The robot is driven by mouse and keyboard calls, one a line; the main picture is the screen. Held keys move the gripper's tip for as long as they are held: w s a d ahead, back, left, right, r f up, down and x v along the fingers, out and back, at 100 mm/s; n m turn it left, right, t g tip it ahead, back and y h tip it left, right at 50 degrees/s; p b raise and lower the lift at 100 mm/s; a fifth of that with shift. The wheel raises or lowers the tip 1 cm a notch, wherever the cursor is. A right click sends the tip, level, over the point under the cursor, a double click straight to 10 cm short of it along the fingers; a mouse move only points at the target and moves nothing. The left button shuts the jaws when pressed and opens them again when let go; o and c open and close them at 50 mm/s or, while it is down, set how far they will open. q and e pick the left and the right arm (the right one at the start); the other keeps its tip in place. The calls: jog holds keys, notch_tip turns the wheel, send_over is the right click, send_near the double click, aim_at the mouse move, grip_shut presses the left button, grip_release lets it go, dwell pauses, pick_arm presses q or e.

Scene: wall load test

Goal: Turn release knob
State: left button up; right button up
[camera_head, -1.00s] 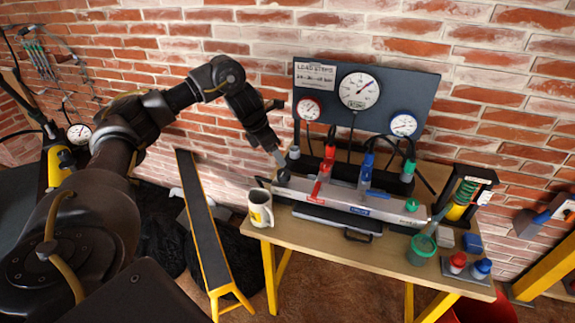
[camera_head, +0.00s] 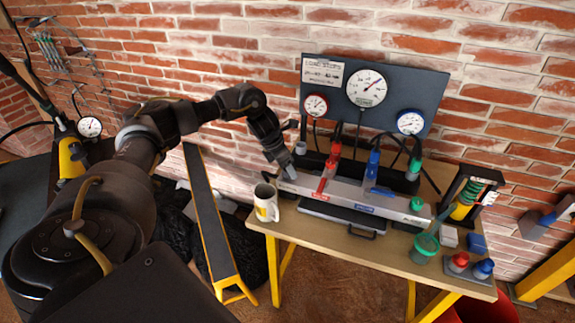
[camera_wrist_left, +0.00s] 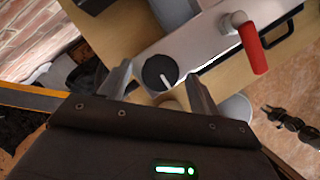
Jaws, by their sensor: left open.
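A black round knob (camera_wrist_left: 160,73) with a white pointer mark sits at the left end of a pale grey manifold block (camera_wrist_left: 205,45). In the left wrist view the knob lies between the two open fingertips of my left gripper (camera_wrist_left: 157,79). I cannot tell whether the fingers reach down around it or touch it. In the head view the left gripper (camera_head: 285,163) points down at the left end of the block (camera_head: 385,205) and largely hides the knob. The right gripper is not in view.
A red lever (camera_head: 328,172), a blue lever (camera_head: 372,174) and a green-capped fitting (camera_head: 415,168) stand along the block. A mug (camera_head: 265,203) is close to the gripper at the table's left edge. A gauge panel (camera_head: 425,88) rises behind.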

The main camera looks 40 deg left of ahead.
pick_arm(q)
jog(key=shift+w+f, duration=0.1)
jog(key=shift+f, duration=0.15)
jog(key=c, duration=1)
